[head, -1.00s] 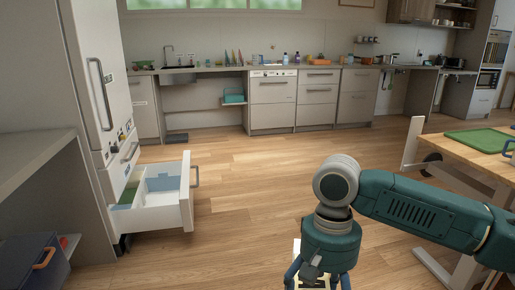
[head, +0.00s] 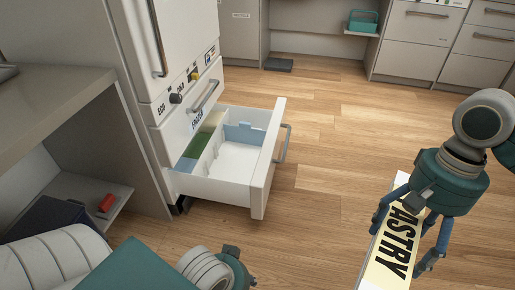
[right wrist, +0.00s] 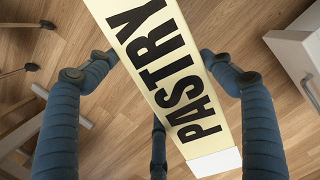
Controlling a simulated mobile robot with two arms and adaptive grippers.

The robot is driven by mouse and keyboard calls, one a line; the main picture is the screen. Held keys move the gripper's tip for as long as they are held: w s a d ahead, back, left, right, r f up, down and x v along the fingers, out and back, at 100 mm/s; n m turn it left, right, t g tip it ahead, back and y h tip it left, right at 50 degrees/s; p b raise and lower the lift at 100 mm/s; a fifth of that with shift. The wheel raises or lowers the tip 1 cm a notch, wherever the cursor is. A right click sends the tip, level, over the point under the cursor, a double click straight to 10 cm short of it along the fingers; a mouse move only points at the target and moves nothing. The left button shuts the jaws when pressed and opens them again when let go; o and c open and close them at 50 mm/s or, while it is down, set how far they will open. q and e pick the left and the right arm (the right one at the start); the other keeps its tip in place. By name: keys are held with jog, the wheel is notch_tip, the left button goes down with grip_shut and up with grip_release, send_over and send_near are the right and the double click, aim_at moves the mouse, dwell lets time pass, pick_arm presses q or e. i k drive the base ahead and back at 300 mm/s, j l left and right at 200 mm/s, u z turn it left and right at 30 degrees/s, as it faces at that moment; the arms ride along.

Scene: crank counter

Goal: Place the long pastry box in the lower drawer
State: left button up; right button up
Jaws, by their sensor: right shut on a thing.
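The long pastry box (head: 391,247) is cream with white ends and the black word PASTRY. My right gripper (head: 408,236) is shut on it at the lower right of the head view and holds it over the floor. The box also crosses the right wrist view (right wrist: 165,75) between the blue fingers (right wrist: 160,110). The lower drawer (head: 262,165) of the white fridge-freezer is pulled out, left of the box and apart from it. Its right compartment looks empty; green and blue things lie along its left side. My left arm shows at the bottom left; its fingertips are not in view.
The freezer's upper drawer (head: 190,95) is shut. A grey counter (head: 50,105) stands left, with a red object (head: 106,203) on a shelf beneath. The wooden floor (head: 325,180) between drawer and box is clear. A teal basket (head: 363,21) sits at the back.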

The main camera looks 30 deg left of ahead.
aim_at(235, 171)
jog(key=i, duration=2.35)
jog(key=i+u, duration=0.15)
jog(key=u, duration=0.25)
jog(key=i+l+u, duration=0.1)
jog(key=u, duration=0.35)
jog(key=i+l+u, duration=0.15)
jog(key=u, duration=0.25)
jog(key=i+l+u, duration=0.15)
jog(key=u, duration=0.25)
jog(key=i+l, duration=0.05)
jog(key=i, duration=0.05)
